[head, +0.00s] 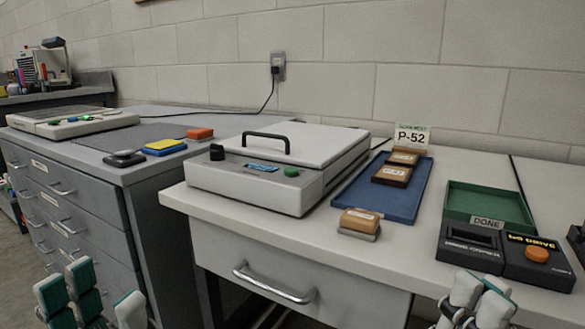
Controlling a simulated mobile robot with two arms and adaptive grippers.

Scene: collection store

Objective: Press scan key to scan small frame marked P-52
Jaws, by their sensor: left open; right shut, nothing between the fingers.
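A pale flatbed scanner (255,200) stands on the white-topped desk, its lid (300,145) with a black handle lying down shut. Its front has a green key (291,172), a small blue display (262,167) and a black knob (217,152). Whether a frame is under the lid is hidden. A card reading P-52 (411,137) stands behind a blue tray (405,205) holding small brown frames (392,175). My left gripper (100,292) is open, low at left. My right gripper (480,290) is shut and empty, low at right.
A green tray (490,200) marked DONE lies at right. A grey drawer cabinet with another device (75,120) stands left. The desk drawer handle (275,284) juts forward.

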